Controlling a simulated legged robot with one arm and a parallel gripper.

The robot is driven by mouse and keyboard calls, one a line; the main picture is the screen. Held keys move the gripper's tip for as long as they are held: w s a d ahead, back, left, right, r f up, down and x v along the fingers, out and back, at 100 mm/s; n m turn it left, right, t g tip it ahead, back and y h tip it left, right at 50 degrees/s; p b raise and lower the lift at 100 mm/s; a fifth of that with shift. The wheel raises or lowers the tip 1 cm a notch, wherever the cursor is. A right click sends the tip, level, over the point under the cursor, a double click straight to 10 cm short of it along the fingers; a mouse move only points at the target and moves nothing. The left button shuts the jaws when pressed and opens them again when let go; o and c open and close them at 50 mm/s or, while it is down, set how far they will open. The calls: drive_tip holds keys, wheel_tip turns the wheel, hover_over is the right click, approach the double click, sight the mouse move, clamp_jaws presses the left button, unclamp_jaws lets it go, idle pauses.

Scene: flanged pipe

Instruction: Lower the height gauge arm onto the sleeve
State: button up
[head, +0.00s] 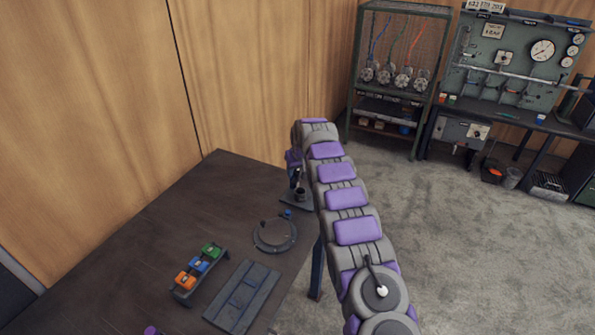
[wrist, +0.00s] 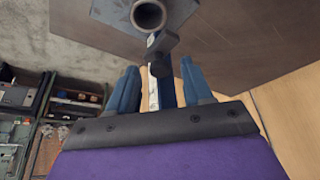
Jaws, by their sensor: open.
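In the wrist view my gripper (wrist: 156,74) is open, one blue-grey finger on each side of the height gauge (wrist: 165,92). The gauge shows as a blue upright with a pale scale strip between the fingers. A dark piece on it, apparently the gauge arm (wrist: 161,44), points toward the sleeve (wrist: 149,14). The sleeve is a grey tube seen by its round open end. I cannot tell whether the arm touches it. In the head view the sleeve (head: 300,194) stands at the table's far corner, and my arm partly hides the gauge.
The dark table (head: 150,225) carries a flanged ring (head: 275,235), a rack of coloured blocks (head: 198,270) and a grey slotted plate (head: 241,297). A wooden wall (head: 235,80) stands behind. A wire cage shelf (head: 400,75) and a workbench (head: 515,110) stand farther back across open floor.

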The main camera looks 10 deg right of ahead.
clamp_jaws()
idle(0.4)
